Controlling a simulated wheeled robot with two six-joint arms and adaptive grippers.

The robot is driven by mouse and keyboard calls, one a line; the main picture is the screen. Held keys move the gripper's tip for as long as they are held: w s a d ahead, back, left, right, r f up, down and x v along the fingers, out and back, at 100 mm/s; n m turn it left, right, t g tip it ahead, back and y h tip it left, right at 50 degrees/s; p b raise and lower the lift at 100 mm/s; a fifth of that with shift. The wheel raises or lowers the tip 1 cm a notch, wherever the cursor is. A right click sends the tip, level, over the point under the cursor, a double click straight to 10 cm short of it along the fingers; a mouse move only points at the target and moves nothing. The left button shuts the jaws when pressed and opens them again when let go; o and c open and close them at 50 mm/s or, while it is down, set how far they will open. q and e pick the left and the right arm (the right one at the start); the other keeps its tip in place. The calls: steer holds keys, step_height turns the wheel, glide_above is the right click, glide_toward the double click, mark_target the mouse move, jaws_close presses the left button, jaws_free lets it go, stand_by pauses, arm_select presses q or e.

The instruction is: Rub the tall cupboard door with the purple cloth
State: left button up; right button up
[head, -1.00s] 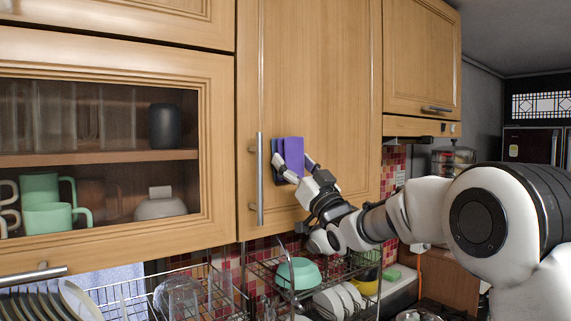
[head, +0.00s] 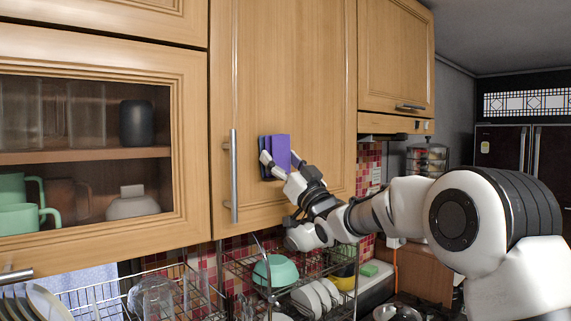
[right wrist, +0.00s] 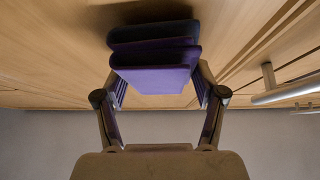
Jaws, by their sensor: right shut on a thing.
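The tall cupboard door (head: 285,70) is light wood with a vertical metal handle (head: 233,175) on its left side. The folded purple cloth (head: 280,152) is at the lower part of the door, right of the handle. My right gripper (head: 283,168) is shut on the cloth. In the right wrist view the cloth (right wrist: 155,72) sits between the two fingers, close against the wood; I cannot tell if it touches. The handle also shows in the right wrist view (right wrist: 285,92). My left gripper is not in view.
A glass-fronted cupboard (head: 185,150) with mugs and jars is on the left. Below the door hangs a wire dish rack (head: 215,295) with a green bowl (head: 275,270) and plates. A smaller cupboard door (head: 395,55) is to the right.

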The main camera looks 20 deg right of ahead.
mark_target(254, 152)
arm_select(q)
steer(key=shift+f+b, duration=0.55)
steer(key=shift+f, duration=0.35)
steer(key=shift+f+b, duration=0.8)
arm_select(e)
steer(key=a, duration=0.1)
steer(key=s+a, duration=0.1)
steer(key=a, duration=0.2)
steer(key=shift+s+a+f, duration=0.2)
steer(key=shift+s+a, duration=0.15)
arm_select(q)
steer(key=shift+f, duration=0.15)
arm_select(e)
steer(key=shift+s+a, duration=0.15)
steer(key=shift+a, duration=0.05)
arm_select(q)
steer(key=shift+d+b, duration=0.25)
steer(key=shift+b, duration=0.05)
arm_select(e)
steer(key=shift+s+d+r, duration=0.15)
steer(key=shift+s, duration=0.15)
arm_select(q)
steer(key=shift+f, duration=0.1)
arm_select(e)
steer(key=shift+w, duration=0.1)
